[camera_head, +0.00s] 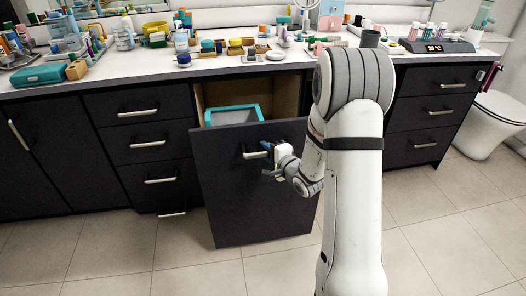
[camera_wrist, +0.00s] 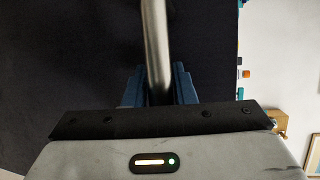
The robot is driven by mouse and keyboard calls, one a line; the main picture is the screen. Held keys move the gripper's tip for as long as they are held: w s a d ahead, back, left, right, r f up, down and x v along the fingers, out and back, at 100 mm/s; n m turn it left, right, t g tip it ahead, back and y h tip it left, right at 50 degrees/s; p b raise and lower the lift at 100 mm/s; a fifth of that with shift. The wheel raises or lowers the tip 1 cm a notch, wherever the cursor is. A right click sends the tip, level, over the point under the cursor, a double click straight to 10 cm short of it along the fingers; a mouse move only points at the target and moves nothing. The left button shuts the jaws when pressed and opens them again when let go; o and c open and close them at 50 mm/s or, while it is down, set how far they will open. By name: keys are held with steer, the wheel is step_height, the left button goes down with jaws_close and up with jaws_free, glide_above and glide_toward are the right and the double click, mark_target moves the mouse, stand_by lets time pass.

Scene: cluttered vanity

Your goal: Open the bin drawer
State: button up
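The bin drawer (camera_head: 235,190) has a tall dark front with a metal bar handle (camera_head: 256,154) near its top. It stands pulled out from the cabinet, with a teal-rimmed bin (camera_head: 233,114) showing behind its front. My gripper (camera_head: 268,148) is at the right part of the handle. In the wrist view the handle bar (camera_wrist: 155,45) runs down between the two blue fingers of my gripper (camera_wrist: 160,85). The fingers sit close on both sides of the bar and appear shut on it. The bar's end is hidden behind the gripper body.
Closed dark drawers (camera_head: 147,143) stand left of the bin drawer, and more closed drawers (camera_head: 427,112) stand to the right. The white countertop (camera_head: 130,70) above is crowded with small items. A toilet (camera_head: 498,118) is at the far right. The tiled floor (camera_head: 200,270) in front is clear.

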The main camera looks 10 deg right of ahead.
steer(key=shift+o, duration=0.3)
steer(key=shift+a, duration=0.2)
steer(key=p+v, duration=0.1)
steer(key=v, duration=0.6)
steer(key=shift+s, duration=0.35)
steer(key=shift+d, duration=0.15)
steer(key=s+d+r+n+g+h+p, duration=0.1)
steer(key=s+r+n+g+h+p, duration=0.3)
steer(key=r, duration=0.4)
steer(key=s+d+r+n+g+h+p, duration=0.1)
steer(key=s+d+r+n+h+p, duration=0.15)
steer(key=r+p, duration=0.5)
steer(key=s+a+r+n+g+p, duration=0.3)
steer(key=s+r+n+p, duration=0.1)
steer(key=s+r, duration=0.3)
steer(key=s+a+r+n+g+p, duration=0.3)
steer(key=s+r, duration=0.4)
steer(key=s, duration=0.5)
steer(key=shift+a+n+g+p, duration=0.15)
steer(key=shift+n+g+p, duration=0.2)
steer(key=shift+n+g, duration=0.2)
